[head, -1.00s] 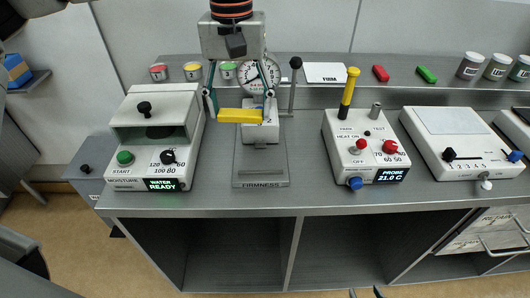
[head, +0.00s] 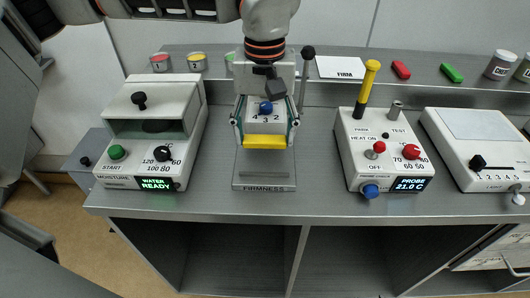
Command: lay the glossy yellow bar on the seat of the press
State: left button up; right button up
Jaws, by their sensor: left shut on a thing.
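The glossy yellow bar (head: 265,142) lies level across the press, held by its two ends. My left gripper (head: 265,138) comes down from above and is shut on the bar, one finger at each end. The press (head: 264,172), marked FIRMNESS, stands under it with a grey base plate. Its white block with a blue knob (head: 266,107) and numbers shows just behind the bar. Whether the bar touches the press or hangs above it, I cannot tell. The seat is not clearly seen; the gripper covers the press's dial. My right gripper is out of view.
The moisture box (head: 150,130) stands left of the press, the probe box (head: 383,150) right of it. The press lever (head: 304,80) rises close to my gripper's right side. A white FIRM card (head: 340,67) and red (head: 401,69) and green (head: 451,73) bars lie on the back shelf.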

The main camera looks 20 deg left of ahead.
aim_at(264, 164)
pick_arm(q)
jog(key=shift+f, duration=2.9)
jog(key=shift+f, duration=0.1)
jog(key=o, duration=1.1)
notch_tip(264, 164, up, 12)
jog(key=shift+r+p, duration=0.15)
jog(key=shift+p, duration=0.2)
